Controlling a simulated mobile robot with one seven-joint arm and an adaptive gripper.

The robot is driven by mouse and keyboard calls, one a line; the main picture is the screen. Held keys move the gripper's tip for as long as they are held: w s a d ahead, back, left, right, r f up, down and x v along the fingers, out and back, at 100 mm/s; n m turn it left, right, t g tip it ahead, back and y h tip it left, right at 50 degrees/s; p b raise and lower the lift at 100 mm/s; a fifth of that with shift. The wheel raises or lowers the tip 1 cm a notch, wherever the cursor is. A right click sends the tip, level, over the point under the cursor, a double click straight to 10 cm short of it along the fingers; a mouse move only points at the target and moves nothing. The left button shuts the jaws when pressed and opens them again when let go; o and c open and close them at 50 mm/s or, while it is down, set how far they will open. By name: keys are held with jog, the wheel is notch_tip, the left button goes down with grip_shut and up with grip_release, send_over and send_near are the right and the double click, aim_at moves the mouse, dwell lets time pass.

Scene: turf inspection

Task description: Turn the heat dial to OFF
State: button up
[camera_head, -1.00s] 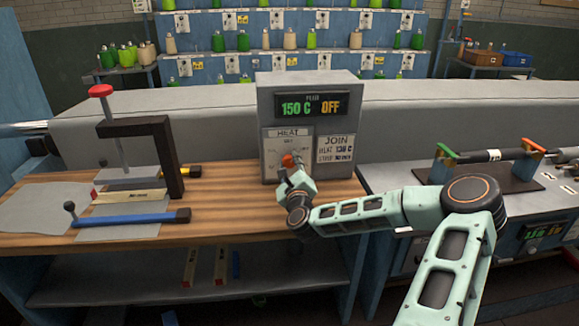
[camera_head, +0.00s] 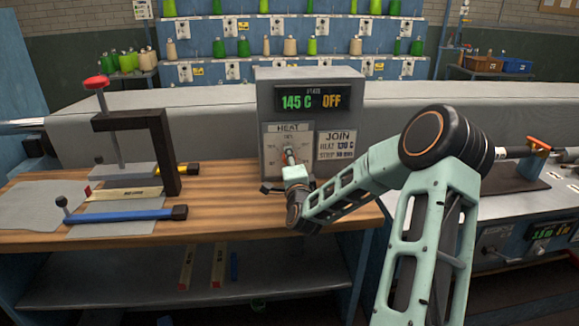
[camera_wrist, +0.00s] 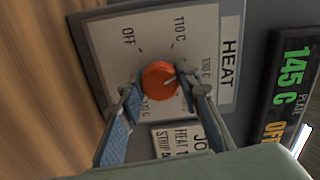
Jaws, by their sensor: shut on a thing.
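The heat dial is a round orange knob (camera_wrist: 158,84) on a white plate marked HEAT (camera_wrist: 205,45), on the front of a grey control box (camera_head: 268,105). In the wrist view my gripper (camera_wrist: 160,82) has one finger on each side of the knob, shut on it. A pale mark on the knob points roughly toward the 130 C label, away from OFF (camera_wrist: 128,36). The box display (camera_head: 310,98) reads 145 C in green and OFF in orange. In the head view my gripper (camera_head: 289,154) mostly hides the knob.
A JOIN card (camera_head: 336,145) is beside the dial. On the wooden bench (camera_head: 225,205) to the left are a dark clamp (camera_head: 165,150) with a red top and a blue bar (camera_head: 125,216). A second station (camera_head: 520,200) is at right. The bench front is clear.

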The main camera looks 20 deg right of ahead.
jog(key=n+b, duration=0.2)
jog(key=n, duration=0.1)
jog(key=n+b, duration=0.1)
jog(key=b, duration=0.1)
jog(key=shift+f+n, duration=0.25)
jog(key=shift+n, duration=0.15)
jog(key=n+b, duration=0.5)
jog(key=b, duration=0.1)
jog(key=n+b, duration=0.4)
jog(key=b, duration=0.1)
jog(key=shift+n, duration=0.4)
jog(key=shift+r+n+b, duration=0.1)
jog(key=shift+n+b, duration=1.7)
jog(key=shift+n, duration=0.4)
jog(key=o, duration=1.1)
jog(key=shift+r, duration=0.1)
jog(key=v, duration=1.2)
jog(key=shift+s, duration=0.1)
